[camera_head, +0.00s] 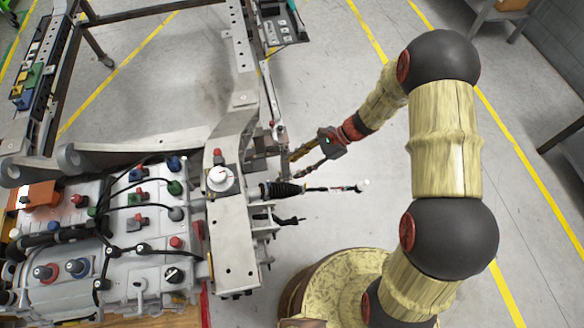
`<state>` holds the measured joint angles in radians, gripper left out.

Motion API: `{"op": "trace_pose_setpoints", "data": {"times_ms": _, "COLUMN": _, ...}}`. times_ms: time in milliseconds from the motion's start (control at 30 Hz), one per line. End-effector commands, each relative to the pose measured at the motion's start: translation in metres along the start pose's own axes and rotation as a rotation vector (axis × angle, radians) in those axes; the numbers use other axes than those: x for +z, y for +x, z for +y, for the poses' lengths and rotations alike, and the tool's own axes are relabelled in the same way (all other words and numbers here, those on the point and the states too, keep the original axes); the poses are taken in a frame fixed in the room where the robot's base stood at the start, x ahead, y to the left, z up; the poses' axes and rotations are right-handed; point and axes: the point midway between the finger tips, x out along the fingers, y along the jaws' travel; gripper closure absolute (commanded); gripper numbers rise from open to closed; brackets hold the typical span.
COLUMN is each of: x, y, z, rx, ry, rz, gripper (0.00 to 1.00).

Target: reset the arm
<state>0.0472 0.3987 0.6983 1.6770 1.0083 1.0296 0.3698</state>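My arm (440,150) reaches from the lower middle up and over to the left, with black joints and tan, wood-like links. My gripper (295,168) is at its end, beside the right side of the chassis fixture (232,240). Its two thin fingers point left and stand apart, with nothing seen between them. The fingertips are close to the grey bracket parts (265,150) of the fixture. Whether they touch cannot be told from this view.
A black ribbed boot with a rod (285,189) sticks out right from the fixture, just below my gripper. A battery-like unit with cables (100,235) fills the lower left. Metal frame rails (240,55) run upward. Grey floor (335,70) is open above and right.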

Motion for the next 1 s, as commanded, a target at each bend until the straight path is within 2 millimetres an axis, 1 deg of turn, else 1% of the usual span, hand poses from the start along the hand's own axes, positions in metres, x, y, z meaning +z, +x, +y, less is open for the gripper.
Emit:
{"op": "trace_pose_setpoints", "data": {"times_ms": 533, "x": 0.000, "y": 0.000, "z": 0.000, "rx": 0.000, "ry": -0.001, "rz": -0.001, "gripper": 0.61}}
{"op": "trace_pose_setpoints", "data": {"times_ms": 633, "x": -0.001, "y": 0.000, "z": 0.000, "rx": 0.001, "ry": -0.030, "rz": 0.004, "gripper": 0.61}}
{"op": "trace_pose_setpoints", "data": {"times_ms": 667, "x": -0.004, "y": 0.000, "z": 0.004, "rx": 0.013, "ry": -0.053, "rz": 0.012, "gripper": 0.61}}
{"op": "trace_pose_setpoints", "data": {"times_ms": 733, "x": -0.008, "y": 0.003, "z": 0.021, "rx": 0.054, "ry": -0.090, "rz": 0.023, "gripper": 0.61}}
{"op": "trace_pose_setpoints", "data": {"times_ms": 767, "x": -0.010, "y": 0.004, "z": 0.029, "rx": 0.076, "ry": -0.107, "rz": 0.029, "gripper": 0.61}}
{"op": "trace_pose_setpoints", "data": {"times_ms": 800, "x": -0.012, "y": 0.004, "z": 0.042, "rx": 0.108, "ry": -0.136, "rz": 0.038, "gripper": 0.61}}
{"op": "trace_pose_setpoints", "data": {"times_ms": 833, "x": -0.012, "y": 0.002, "z": 0.052, "rx": 0.134, "ry": -0.166, "rz": 0.049, "gripper": 0.61}}
{"op": "trace_pose_setpoints", "data": {"times_ms": 900, "x": -0.006, "y": -0.013, "z": 0.069, "rx": 0.186, "ry": -0.255, "rz": 0.083, "gripper": 0.61}}
{"op": "trace_pose_setpoints", "data": {"times_ms": 1000, "x": 0.003, "y": -0.036, "z": 0.085, "rx": 0.239, "ry": -0.374, "rz": 0.134, "gripper": 0.61}}
